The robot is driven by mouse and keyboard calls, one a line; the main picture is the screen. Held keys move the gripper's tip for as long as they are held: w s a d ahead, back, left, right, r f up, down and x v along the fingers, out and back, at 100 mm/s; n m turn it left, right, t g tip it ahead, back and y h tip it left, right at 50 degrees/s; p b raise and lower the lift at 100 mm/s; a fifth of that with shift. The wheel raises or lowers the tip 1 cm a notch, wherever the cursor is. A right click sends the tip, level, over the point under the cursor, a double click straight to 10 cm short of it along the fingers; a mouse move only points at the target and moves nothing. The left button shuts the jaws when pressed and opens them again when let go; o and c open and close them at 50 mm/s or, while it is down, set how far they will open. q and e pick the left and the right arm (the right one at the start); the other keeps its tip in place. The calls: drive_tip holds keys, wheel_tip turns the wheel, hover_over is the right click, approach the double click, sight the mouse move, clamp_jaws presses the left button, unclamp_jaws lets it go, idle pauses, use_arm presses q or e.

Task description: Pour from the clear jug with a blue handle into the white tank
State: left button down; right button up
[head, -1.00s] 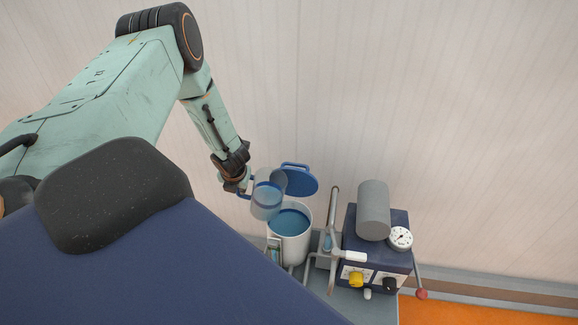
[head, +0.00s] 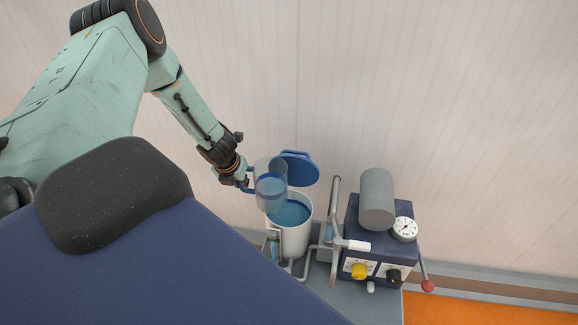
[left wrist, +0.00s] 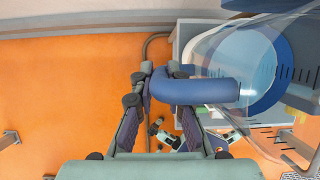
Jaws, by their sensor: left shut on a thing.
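The clear jug (head: 271,186) holds blue liquid and hangs above the mouth of the white tank, slightly tilted. My left gripper (head: 245,184) is shut on the jug's blue handle. The blue handle (left wrist: 205,91) lies between the two fingers of my left gripper (left wrist: 165,92) in the left wrist view, with the jug's clear body (left wrist: 245,60) to its right. The white tank (head: 293,239) stands open below, with blue liquid inside. Its blue lid (head: 299,168) is raised at the back. I cannot tell whether any liquid is flowing. My right gripper is out of view.
Right of the tank are grey pipes (head: 334,215) and a dark blue machine (head: 365,240) with a grey cylinder (head: 376,198), a round gauge (head: 404,229), a yellow knob (head: 358,270) and a red-tipped lever (head: 427,286). A pale wall (head: 450,120) rises behind.

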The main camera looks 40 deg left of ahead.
use_arm(q)
drive_tip(key=shift+r, duration=0.1)
wheel_tip(320, 180, up, 3)
drive_tip(key=p, duration=0.3)
drive_tip(key=shift+r, duration=0.1)
drive_tip(key=shift+w, duration=0.1)
idle(0.5)
